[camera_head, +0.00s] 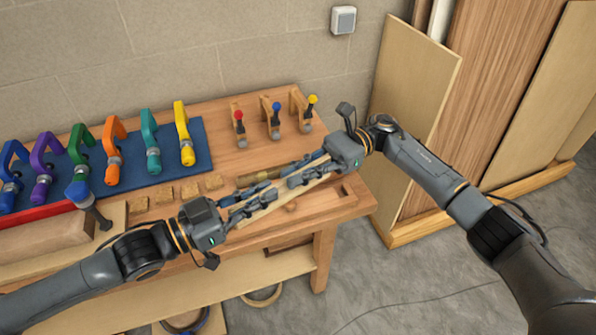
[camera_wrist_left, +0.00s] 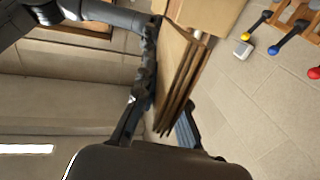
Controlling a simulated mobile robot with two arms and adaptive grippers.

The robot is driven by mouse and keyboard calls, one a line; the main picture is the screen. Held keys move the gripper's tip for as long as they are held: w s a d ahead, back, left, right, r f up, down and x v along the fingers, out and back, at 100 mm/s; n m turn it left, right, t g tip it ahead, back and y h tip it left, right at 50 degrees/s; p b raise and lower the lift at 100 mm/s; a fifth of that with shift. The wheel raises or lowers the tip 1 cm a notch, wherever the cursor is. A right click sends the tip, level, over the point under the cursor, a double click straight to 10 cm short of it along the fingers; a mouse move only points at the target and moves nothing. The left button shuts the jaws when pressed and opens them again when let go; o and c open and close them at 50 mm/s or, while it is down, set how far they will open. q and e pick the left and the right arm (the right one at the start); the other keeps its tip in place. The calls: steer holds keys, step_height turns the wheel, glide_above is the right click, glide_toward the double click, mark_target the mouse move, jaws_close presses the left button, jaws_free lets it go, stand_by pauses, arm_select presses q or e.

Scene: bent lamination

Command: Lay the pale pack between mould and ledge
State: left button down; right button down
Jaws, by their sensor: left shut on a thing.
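The pale pack (camera_head: 266,205), a stack of thin wooden strips, is held slantwise above the right part of the bench in the head view. Its layers show edge-on in the left wrist view (camera_wrist_left: 180,78). My left gripper (camera_head: 262,196) is shut on its left part. My right gripper (camera_head: 300,174) has its fingers along the right part; whether they are shut on it is unclear. A long wooden block (camera_head: 45,237) at the bench's left, perhaps the mould, is partly hidden by my left arm. I cannot make out the ledge surely.
A blue-headed clamp (camera_head: 80,194) stands by the block. Several coloured clamps lie on a blue mat (camera_head: 203,160) behind. Three small clamps (camera_head: 276,118) stand at the back right. Small wooden blocks (camera_head: 164,195) lie at mid-bench. Boards (camera_head: 412,75) lean at the right.

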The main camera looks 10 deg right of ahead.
arm_select(q)
steer(key=c, duration=1.3)
jaws_free()
steer(key=shift+c, duration=0.2)
